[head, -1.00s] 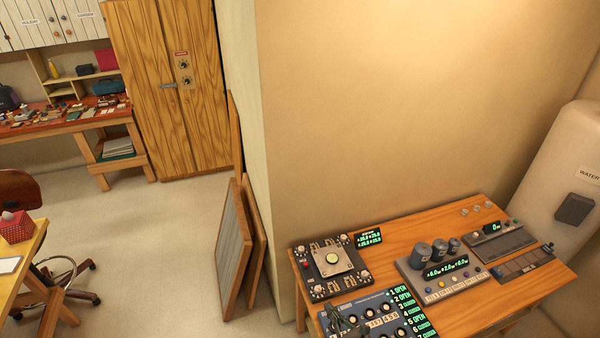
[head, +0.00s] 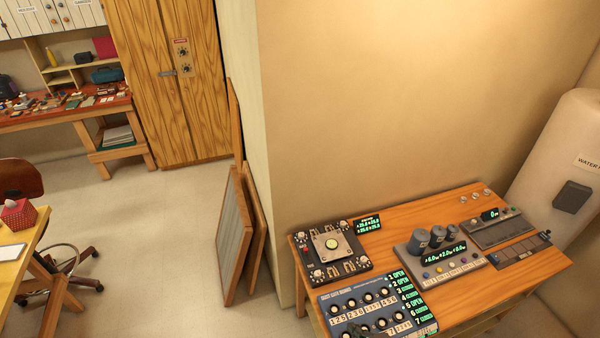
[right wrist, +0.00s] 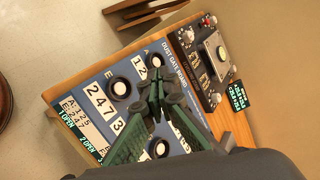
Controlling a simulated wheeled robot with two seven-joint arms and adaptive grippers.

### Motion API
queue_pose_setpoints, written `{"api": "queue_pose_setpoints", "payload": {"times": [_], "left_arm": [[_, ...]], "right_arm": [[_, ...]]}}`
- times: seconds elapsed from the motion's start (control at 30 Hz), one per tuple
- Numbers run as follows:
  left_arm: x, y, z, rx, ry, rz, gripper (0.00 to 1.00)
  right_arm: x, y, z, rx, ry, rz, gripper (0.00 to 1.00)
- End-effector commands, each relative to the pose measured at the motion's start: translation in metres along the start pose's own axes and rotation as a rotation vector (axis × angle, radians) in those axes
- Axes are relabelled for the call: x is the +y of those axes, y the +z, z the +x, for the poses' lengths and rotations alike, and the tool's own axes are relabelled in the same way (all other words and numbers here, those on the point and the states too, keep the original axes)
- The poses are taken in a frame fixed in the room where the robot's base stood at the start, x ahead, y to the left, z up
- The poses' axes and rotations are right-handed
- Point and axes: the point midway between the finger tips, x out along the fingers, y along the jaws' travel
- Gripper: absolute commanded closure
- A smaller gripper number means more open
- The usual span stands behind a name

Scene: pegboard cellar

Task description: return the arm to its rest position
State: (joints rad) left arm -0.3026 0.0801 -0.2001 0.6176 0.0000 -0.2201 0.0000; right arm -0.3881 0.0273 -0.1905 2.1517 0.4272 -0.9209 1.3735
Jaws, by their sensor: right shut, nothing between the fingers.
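My right gripper (right wrist: 156,92) shows in the right wrist view as dark green fingers with their tips together and nothing between them. It is over the blue dust gate board (right wrist: 112,92), which has round knobs and white number plates. Whether the fingers touch the board I cannot tell. Most of the right arm is out of the picture. My left gripper is not in view.
The wooden table (head: 402,235) also bears a black board with a round button (head: 331,243), a grey console with cylinders (head: 440,268) and a grey scale-like device (head: 497,233). A water tank (head: 560,140) stands at right. Panels (head: 236,240) lean on the wall corner.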

Motion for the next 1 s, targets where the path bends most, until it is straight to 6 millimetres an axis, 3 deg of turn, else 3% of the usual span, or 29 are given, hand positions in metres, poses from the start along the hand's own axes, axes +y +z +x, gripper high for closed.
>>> {"api": "queue_pose_setpoints", "payload": {"times": [0.1,0.3,0.5,0.8,1.0], "left_arm": [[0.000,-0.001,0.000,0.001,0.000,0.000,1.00],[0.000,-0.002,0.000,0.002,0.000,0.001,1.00],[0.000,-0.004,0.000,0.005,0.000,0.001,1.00],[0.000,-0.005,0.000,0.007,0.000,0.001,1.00],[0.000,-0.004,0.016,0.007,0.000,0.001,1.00]], "right_arm": [[0.029,-0.026,-0.040,0.063,0.150,-0.375,1.00],[0.066,-0.062,-0.105,0.080,0.409,-0.887,1.00],[0.086,-0.083,-0.153,0.039,0.593,-1.178,1.00],[0.104,-0.102,-0.214,-0.058,0.806,-1.463,1.00],[0.142,-0.121,-0.172,-0.083,0.816,-1.467,1.00]]}}
